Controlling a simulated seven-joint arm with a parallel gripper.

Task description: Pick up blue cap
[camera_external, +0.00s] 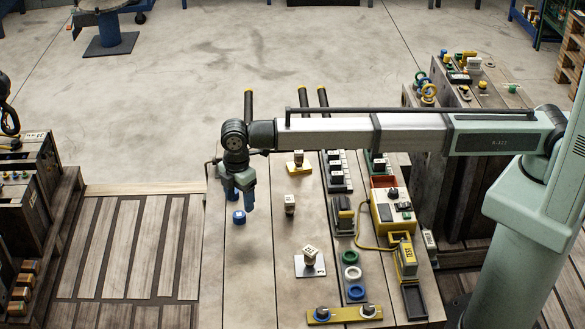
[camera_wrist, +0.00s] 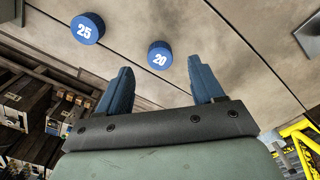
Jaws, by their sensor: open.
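Two round blue caps show in the wrist view: one marked 20 (camera_wrist: 160,55) and one marked 25 (camera_wrist: 88,29). The 20 cap appears between and just beyond my fingertips; the 25 cap is to its left. In the external view one blue cap (camera_external: 239,216) is visible near the left edge of the wooden table (camera_external: 262,285), just below my gripper in the picture; the other is not seen there and may be hidden by my gripper. My gripper (camera_external: 238,198) points down, open, with nothing between its blue fingers (camera_wrist: 161,66).
Small blocks on stands (camera_external: 289,205), a white plate with a dotted block (camera_external: 310,265), and coloured rings (camera_external: 352,273) stand right of the cap. A yellow control box (camera_external: 384,213) with a cable is farther right. The table around the cap looks clear.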

